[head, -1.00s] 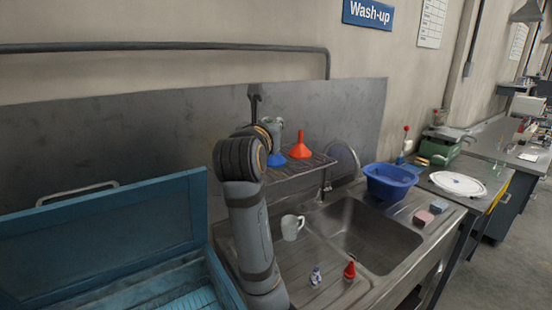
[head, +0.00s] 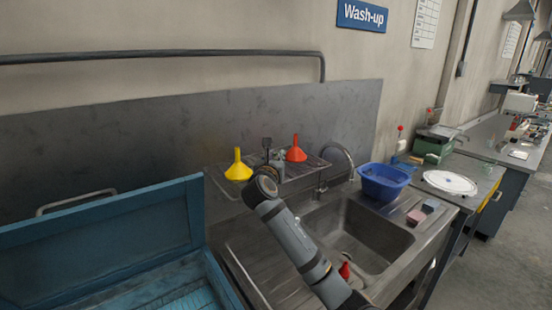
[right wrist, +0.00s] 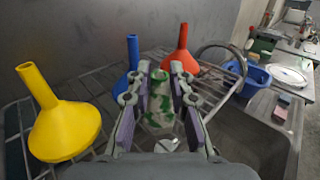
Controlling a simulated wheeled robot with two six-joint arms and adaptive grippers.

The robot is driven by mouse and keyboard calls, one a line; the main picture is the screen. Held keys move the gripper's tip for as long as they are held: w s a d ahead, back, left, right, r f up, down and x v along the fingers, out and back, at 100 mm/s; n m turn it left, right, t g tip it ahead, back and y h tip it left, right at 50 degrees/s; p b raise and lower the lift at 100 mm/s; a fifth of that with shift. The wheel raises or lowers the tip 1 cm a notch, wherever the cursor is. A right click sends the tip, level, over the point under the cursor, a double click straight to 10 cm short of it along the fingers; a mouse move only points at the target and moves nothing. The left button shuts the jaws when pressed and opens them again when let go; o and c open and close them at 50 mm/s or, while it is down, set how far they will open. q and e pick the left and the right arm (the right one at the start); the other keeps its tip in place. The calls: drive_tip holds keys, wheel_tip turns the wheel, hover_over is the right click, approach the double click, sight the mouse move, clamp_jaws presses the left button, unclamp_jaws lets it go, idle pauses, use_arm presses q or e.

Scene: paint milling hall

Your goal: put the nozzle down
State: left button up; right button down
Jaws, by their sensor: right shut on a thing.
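My right gripper (head: 276,160) is at the wire drying rack (head: 318,165) above the sink, between the yellow and orange-red funnels. In the right wrist view its two fingers (right wrist: 160,95) are shut on a green-and-pale blotched piece (right wrist: 160,108), which I take to be the nozzle. The piece is in front of the rack's wires; I cannot tell whether it touches them. In the head view the arm and gripper mostly hide it. My left gripper is not in view.
A yellow funnel (head: 238,168), a blue funnel (right wrist: 128,82) and an orange-red funnel (head: 296,154) stand on the rack close around the gripper. A curved tap (head: 340,155) and a blue basin (head: 384,182) are right. The open blue lid (head: 110,235) is left.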

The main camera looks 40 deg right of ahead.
drive_tip(key=shift+f, duration=0.45)
drive_tip(key=shift+s+a, duration=0.1)
drive_tip(key=c, duration=1.2)
unclamp_jaws()
drive_tip(key=shift+f, duration=0.1)
